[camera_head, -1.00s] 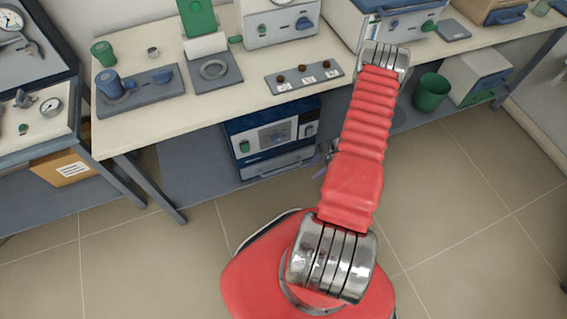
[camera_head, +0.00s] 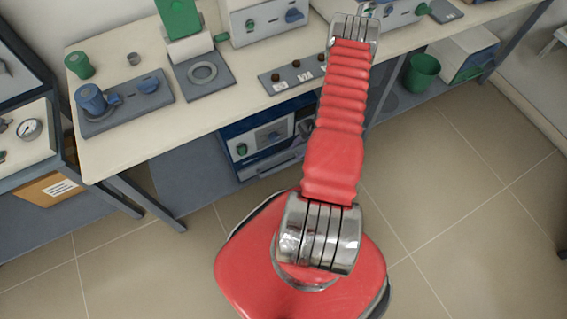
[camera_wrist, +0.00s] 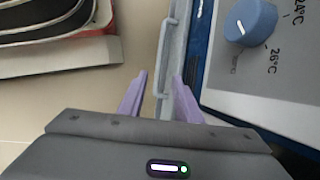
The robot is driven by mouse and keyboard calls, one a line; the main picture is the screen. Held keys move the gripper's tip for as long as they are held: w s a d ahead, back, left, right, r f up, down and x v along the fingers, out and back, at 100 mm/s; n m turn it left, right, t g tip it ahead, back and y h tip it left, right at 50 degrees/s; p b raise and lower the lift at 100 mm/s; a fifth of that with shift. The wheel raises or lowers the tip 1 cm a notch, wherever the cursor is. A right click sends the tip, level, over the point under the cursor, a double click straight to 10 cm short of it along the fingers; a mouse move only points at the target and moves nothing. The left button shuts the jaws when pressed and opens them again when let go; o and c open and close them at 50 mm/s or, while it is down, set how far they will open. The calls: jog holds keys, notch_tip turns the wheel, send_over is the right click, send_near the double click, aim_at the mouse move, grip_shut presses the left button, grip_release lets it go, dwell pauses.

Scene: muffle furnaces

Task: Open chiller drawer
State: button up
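The chiller (camera_head: 262,138) is a blue-framed unit with a pale panel, under the bench in the head view. Its light grey drawer (camera_head: 262,164) is at the bottom, partly hidden by my red arm. In the wrist view, the chiller panel (camera_wrist: 285,85) with a blue temperature knob is on the right. The drawer's pale bar handle (camera_wrist: 163,60) runs up the middle. My gripper (camera_wrist: 160,85) has its two purple fingers apart, one on each side of the handle. I cannot tell whether they touch it. The head view does not clearly show my gripper.
The bench (camera_head: 130,140) stands over the chiller, with instruments and a blue-grey tray (camera_head: 130,100) on top. A green bin (camera_head: 422,73) is at the right on the lower shelf. The tiled floor (camera_head: 450,170) to the right is clear.

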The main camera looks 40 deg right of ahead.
aim_at(282, 166)
jog(key=x, duration=1.3)
jog(key=shift+w+f, duration=0.1)
jog(key=shift+f, duration=0.25)
jog(key=shift+c, duration=0.3)
grip_shut()
